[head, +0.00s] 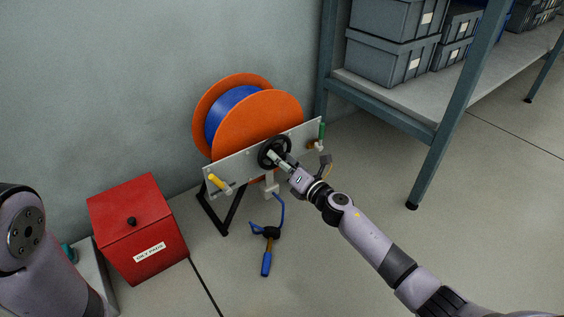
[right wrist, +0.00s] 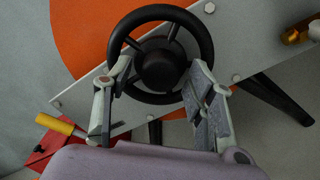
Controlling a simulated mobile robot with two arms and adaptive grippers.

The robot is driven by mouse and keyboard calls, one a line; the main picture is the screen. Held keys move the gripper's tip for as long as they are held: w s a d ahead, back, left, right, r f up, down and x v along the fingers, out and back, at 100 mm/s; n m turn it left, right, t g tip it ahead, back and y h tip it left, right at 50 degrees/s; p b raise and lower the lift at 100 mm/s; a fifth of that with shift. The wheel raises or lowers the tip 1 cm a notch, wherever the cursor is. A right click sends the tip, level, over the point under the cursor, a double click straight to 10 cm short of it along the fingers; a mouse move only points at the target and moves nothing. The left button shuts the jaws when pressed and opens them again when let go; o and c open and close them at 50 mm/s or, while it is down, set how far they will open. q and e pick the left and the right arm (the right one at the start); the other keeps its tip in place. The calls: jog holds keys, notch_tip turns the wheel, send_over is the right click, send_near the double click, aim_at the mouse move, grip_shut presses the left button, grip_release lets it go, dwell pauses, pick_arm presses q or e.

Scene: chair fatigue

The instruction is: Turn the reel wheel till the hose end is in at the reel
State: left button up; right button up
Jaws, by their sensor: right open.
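The reel (head: 270,122) has orange side discs with blue hose (head: 226,108) wound between them. A black spoked reel wheel (head: 267,159) is on the front of its pale plate; it also shows in the right wrist view (right wrist: 203,38). My right gripper (head: 281,159) is at the wheel. In the right wrist view its open fingers (right wrist: 160,82) stand on either side of the hub, by the lower rim; contact cannot be told. A blue hose length hangs below the plate to the hose end (head: 267,256), a black and blue nozzle low by the floor. My left gripper is out of view.
A yellow handle (head: 220,184) is at the plate's left end, a green one (head: 322,131) at its right. A red lidded box (head: 138,228) stands left. A shelf rack (head: 440,150) with grey bins stands right. Floor in front is open.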

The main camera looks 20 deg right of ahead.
jog(key=shift+c, duration=0.5)
jog(key=c, duration=1)
